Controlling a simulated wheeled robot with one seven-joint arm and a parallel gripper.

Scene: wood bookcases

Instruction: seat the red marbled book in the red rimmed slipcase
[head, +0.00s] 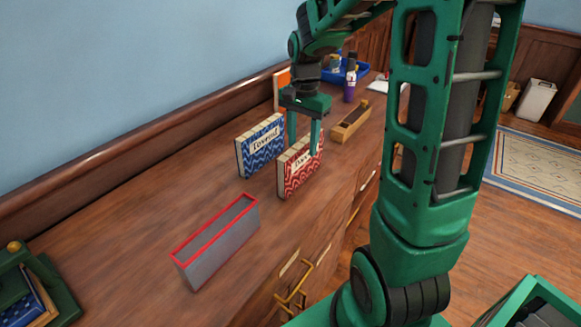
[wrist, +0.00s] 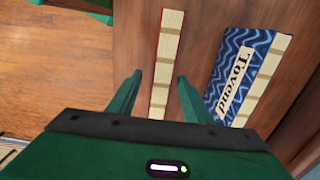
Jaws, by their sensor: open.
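The red marbled book (head: 299,171) stands upright on the wooden counter in the head view, with a pale label on its face. In the wrist view I see its narrow cream edge (wrist: 166,62) from above. My gripper (head: 303,135) is open over the book, one finger on each side of it. In the wrist view the fingers (wrist: 158,92) flank the book's near end, with gaps showing. The grey slipcase with a red rim (head: 222,247) sits on the counter, nearer the camera and to the left, its opening facing up and empty.
A blue marbled book (head: 259,146) stands close left of the red one, and also shows in the wrist view (wrist: 240,75). A wooden tray (head: 350,122), purple bottle (head: 350,86) and blue bin (head: 345,68) lie behind. A green holder with books (head: 30,290) stands at front left.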

